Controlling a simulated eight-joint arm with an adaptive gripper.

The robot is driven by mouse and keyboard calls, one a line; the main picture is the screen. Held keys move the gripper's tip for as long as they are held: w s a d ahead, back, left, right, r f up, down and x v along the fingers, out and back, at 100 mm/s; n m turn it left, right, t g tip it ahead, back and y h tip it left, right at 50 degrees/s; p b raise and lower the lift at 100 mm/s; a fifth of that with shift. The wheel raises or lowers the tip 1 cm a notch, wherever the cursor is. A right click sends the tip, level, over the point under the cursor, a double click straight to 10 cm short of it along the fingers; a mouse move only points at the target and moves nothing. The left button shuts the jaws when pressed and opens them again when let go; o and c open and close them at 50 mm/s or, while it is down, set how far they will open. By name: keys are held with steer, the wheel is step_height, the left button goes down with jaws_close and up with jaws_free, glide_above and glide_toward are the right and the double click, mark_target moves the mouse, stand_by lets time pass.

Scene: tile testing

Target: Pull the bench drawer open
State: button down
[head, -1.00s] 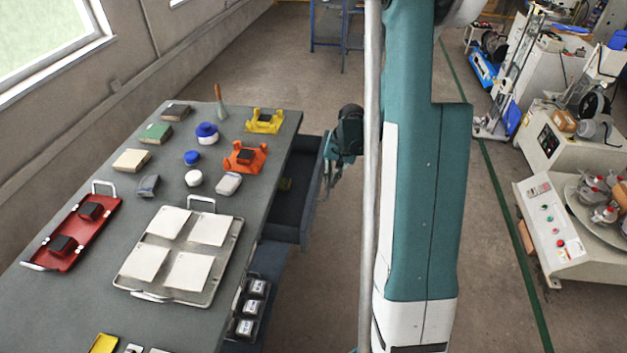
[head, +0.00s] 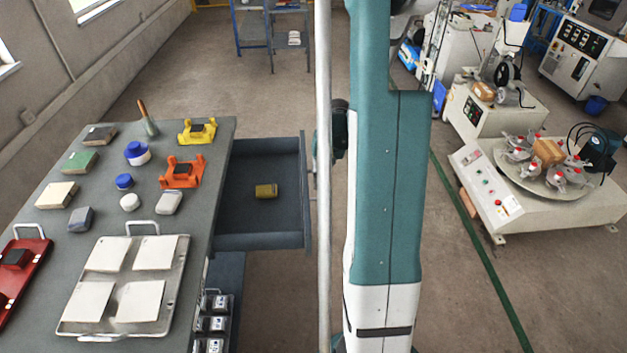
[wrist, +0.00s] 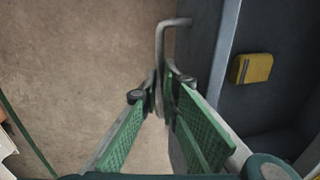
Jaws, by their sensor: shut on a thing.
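The bench drawer (head: 262,222) is grey-blue and stands well out from the right side of the bench (head: 215,180), its inside in plain sight from above. It also shows at the right of the wrist view (wrist: 222,45). In the wrist view a grey bar handle (wrist: 168,24) runs along the drawer's front. My gripper (wrist: 165,80) is shut on this handle, its green pads on either side. In the head view, my arm and a pale upright pole mostly hide the gripper and the handle.
A small yellow object (head: 266,191) lies in the drawer. A metal tray (head: 180,285) with pale tiles, a red tray (head: 20,270) and orange and yellow fixtures are on the bench. Black-and-white boxes (head: 214,325) sit lower, beside the bench. Bare floor lies right of the drawer.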

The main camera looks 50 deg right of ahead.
steer(key=c, duration=2.9)
jaws_free()
steer(key=shift+o, duration=0.2)
steer(key=shift+r, duration=0.1)
step_height(320, 180, up, 12)
steer(key=s+d, duration=0.1)
steer(key=shift+s+d+f, duration=0.25)
steer(key=shift+s, duration=0.05)
